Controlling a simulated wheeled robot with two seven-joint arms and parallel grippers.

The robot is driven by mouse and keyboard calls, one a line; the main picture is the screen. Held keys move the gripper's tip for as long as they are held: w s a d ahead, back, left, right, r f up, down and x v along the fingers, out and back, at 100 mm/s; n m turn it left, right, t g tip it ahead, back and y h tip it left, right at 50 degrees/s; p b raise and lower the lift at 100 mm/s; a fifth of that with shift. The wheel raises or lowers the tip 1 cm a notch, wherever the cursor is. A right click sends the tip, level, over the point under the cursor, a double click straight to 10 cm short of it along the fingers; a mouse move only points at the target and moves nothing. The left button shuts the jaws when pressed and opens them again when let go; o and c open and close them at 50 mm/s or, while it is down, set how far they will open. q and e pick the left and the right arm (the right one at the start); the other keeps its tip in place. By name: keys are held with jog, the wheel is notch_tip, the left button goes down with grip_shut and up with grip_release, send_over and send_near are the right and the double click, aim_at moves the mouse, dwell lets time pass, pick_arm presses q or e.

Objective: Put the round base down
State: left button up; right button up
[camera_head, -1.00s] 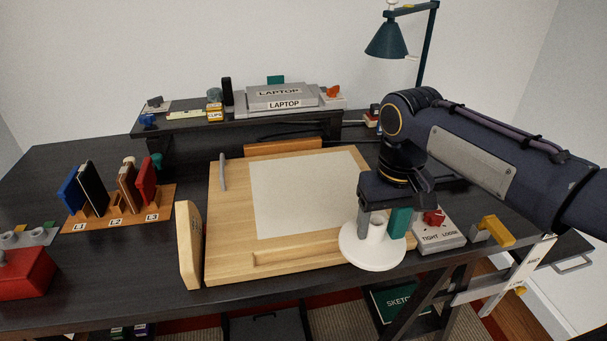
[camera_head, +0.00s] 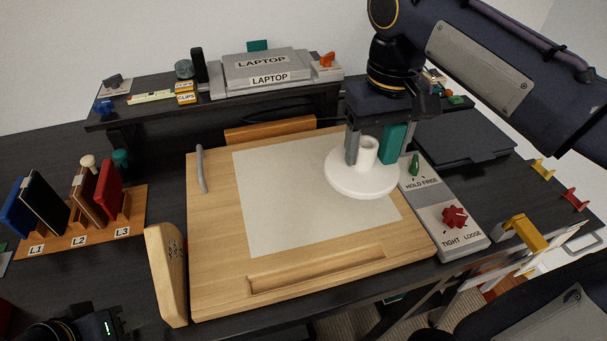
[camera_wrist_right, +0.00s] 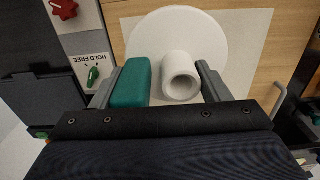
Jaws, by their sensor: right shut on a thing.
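The round base (camera_head: 350,184), a white disc with a short upright tube, is in my right gripper (camera_head: 372,150). It is over the right part of the wooden drawing board, covering some of the paper; I cannot tell whether it touches. In the right wrist view the base (camera_wrist_right: 215,40) lies beyond my right gripper (camera_wrist_right: 158,80), whose fingers stand on either side of the tube. A green block (camera_head: 395,144) sits between the tube and one finger. Part of my left gripper (camera_head: 100,325) shows at the bottom left; its fingertips are out of frame.
The drawing board (camera_head: 222,278) holds a paper sheet (camera_head: 285,215). A grey panel (camera_head: 435,205) with a green switch and red knob stands right of it. A wooden block (camera_head: 166,275) and book rack (camera_head: 130,220) are left. A laptop (camera_head: 265,68) is on the rear shelf.

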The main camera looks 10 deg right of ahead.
aim_at(334, 153)
pick_arm(q)
jog(key=shift+r+p, duration=0.3)
jog(key=shift+r, duration=0.05)
pick_arm(e)
jog(key=w+a+f, duration=0.1)
jog(key=a, duration=0.1)
jog(key=w+a+f, duration=0.2)
jog(key=w+a, duration=0.1)
jog(key=shift+a, duration=0.3)
jog(key=w+a+f, duration=0.1)
jog(key=a+f, duration=0.1)
jog(key=f, duration=0.1)
jog(key=w+a+f, duration=0.1)
jog(key=f, duration=0.1)
jog(key=shift+w+a+f, duration=0.1)
jog(key=shift+w+a, duration=0.2)
jog(key=shift+w, duration=0.05)
pick_arm(q)
jog(key=shift+f, duration=0.15)
pick_arm(e)
jog(key=f, duration=0.3)
jog(key=shift+w+a, duration=0.2)
jog(key=shift+a, duration=0.15)
jog(key=shift+f, duration=0.45)
jog(key=shift+f, duration=0.1)
